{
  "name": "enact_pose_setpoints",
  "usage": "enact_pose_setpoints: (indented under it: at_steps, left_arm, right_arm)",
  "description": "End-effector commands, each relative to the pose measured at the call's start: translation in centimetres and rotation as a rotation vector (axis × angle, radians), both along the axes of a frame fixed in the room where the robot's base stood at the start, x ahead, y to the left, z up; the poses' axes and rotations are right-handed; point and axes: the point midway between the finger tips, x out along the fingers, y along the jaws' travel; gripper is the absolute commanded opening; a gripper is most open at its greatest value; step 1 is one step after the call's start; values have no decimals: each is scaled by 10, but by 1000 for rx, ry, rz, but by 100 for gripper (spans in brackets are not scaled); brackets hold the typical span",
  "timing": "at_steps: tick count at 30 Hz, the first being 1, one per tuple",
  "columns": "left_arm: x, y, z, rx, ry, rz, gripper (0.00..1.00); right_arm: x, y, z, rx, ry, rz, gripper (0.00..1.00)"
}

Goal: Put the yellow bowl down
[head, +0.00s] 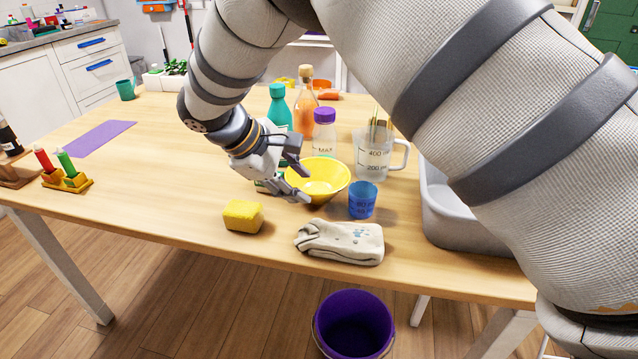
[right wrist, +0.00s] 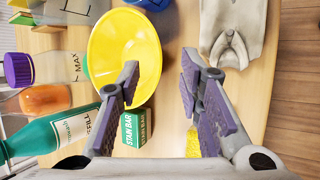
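The yellow bowl (head: 320,178) sits upright on the wooden table, among the bottles, the blue cup and the folded cloth. It also shows in the right wrist view (right wrist: 118,45). My right gripper (head: 297,178) is at the bowl's left side in the head view. Its fingers are spread wide apart. I cannot tell whether a finger touches the rim. My left gripper is not in view.
Close by are a yellow sponge (head: 243,216), a folded cloth (head: 340,242), a blue cup (head: 362,200), a measuring jug (head: 374,155), a purple-capped bottle (head: 324,132) and a green stain bar box (right wrist: 138,128). A grey basin (head: 450,220) stands right.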

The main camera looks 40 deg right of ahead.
Motion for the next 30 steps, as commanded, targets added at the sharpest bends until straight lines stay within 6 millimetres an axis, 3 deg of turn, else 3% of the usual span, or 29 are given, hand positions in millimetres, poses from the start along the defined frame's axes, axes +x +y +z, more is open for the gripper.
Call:
enact_pose_setpoints:
  at_steps: [8, 16, 21, 30]
  left_arm:
    - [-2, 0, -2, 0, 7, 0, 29]
    - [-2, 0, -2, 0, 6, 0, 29]
    - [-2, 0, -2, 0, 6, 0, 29]
    - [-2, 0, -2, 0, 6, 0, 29]
  right_arm:
    - [7, -27, -39, 0, 1, -1, 33]
    - [8, -30, -43, 0, -2, 0, 33]
    - [7, -30, -43, 0, -2, 0, 0]
    - [7, -30, -43, 0, -2, 0, 0]
